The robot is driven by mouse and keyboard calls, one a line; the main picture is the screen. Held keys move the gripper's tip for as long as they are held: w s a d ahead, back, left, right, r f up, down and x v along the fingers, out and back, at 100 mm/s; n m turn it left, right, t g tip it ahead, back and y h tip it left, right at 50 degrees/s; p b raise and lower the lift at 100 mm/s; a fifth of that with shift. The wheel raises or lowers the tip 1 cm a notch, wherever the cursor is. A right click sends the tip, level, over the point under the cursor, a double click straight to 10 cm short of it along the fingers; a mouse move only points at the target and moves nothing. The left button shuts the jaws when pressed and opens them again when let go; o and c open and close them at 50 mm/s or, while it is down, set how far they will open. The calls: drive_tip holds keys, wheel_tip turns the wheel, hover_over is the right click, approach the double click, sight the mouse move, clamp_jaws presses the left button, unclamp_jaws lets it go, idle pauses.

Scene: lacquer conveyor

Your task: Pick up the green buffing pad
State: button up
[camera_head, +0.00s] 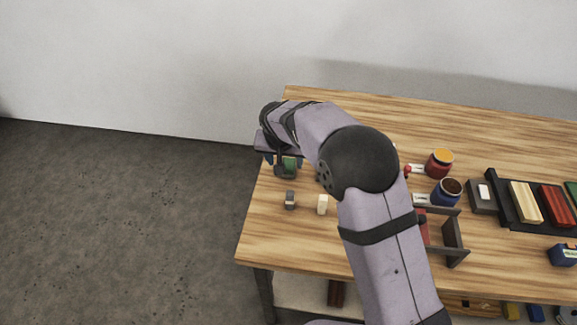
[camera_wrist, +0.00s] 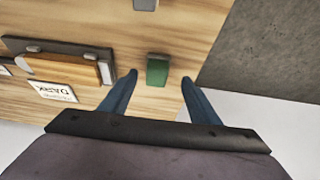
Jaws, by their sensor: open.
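The green buffing pad (camera_wrist: 157,72) lies on the wooden table in the wrist view. It shows as a small green block with a darker top edge. My gripper (camera_wrist: 159,80) is open, its two blue fingers apart on either side of the pad in the picture, and nothing is held. I cannot tell how high the fingertips are above the table. In the head view the pad (camera_head: 288,163) shows as a green patch under my wrist near the table's left edge, partly hidden by my gripper.
A grey block (camera_head: 290,199) and a cream block (camera_head: 322,204) stand nearby. Red (camera_head: 439,163) and blue (camera_head: 446,191) jars and a dark rack (camera_head: 455,240) are to the right. A dark holder with a wooden bar (camera_wrist: 62,68) and a "DARK" label (camera_wrist: 54,91) lie beside the pad.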

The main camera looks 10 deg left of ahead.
sight(288, 166)
drive_tip(key=shift+d+p+x, duration=0.15)
drive_tip(key=shift+p+x, duration=0.4)
drive_tip(key=shift+x, duration=0.35)
drive_tip(key=shift+d+p+x, duration=0.1)
drive_tip(key=shift+p+x, duration=0.45)
drive_tip(key=shift+x, duration=1.15)
drive_tip(key=c, duration=1.1)
